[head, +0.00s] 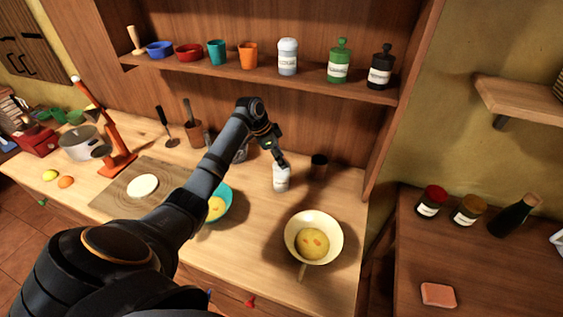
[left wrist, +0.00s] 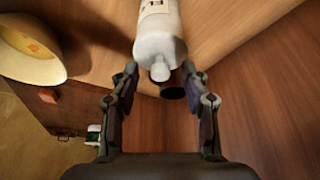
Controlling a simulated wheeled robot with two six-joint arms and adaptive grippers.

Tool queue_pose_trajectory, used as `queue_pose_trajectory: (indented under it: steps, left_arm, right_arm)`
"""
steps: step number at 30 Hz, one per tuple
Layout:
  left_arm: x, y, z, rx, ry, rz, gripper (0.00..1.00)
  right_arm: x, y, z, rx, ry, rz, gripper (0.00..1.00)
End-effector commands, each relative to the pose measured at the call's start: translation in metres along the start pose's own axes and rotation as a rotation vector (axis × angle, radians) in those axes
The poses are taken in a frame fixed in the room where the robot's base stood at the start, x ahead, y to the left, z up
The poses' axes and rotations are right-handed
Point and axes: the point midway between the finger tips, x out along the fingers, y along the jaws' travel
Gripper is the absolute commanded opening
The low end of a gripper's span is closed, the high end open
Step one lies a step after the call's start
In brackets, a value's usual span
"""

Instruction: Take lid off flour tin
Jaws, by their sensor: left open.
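The white flour tin (head: 281,180) stands on the counter below the shelf. In the left wrist view the tin (left wrist: 158,22) shows part of a label reading "FL". Its white lid (left wrist: 160,48) is on, with a round knob (left wrist: 160,73) facing my gripper. My left gripper (head: 279,160) is just above the tin in the head view. In the left wrist view its open fingers (left wrist: 160,78) are spread to either side of the lid's knob, with nothing held. Whether a finger touches the lid I cannot tell. My right gripper is not in view.
A dark cup (head: 319,167) stands close behind the tin to the right. A cream pan (head: 335,238) with yellow food is in front, and a teal bowl (head: 227,190) is to the left. The shelf (head: 220,71) above holds several jars and cups.

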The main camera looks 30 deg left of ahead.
Motion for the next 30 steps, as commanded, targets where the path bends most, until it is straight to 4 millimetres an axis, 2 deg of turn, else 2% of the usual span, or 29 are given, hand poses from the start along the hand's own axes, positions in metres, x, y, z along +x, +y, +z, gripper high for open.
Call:
queue_pose_trajectory:
  steps: [6, 17, 26, 30]
  left_arm:
    - [0.002, 0.000, 0.001, 0.000, -0.001, -0.001, 0.46]
    - [0.002, 0.000, 0.000, 0.000, 0.000, -0.001, 0.00]
    - [0.000, -0.001, -0.001, 0.000, 0.001, -0.002, 0.00]
    - [-0.010, -0.001, -0.006, 0.001, 0.003, -0.003, 0.00]
  right_arm:
    - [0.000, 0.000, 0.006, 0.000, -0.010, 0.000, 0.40]
    - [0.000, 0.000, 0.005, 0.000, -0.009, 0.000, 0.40]
    - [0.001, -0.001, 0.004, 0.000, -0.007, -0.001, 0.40]
    - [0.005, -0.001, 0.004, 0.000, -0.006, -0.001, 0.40]
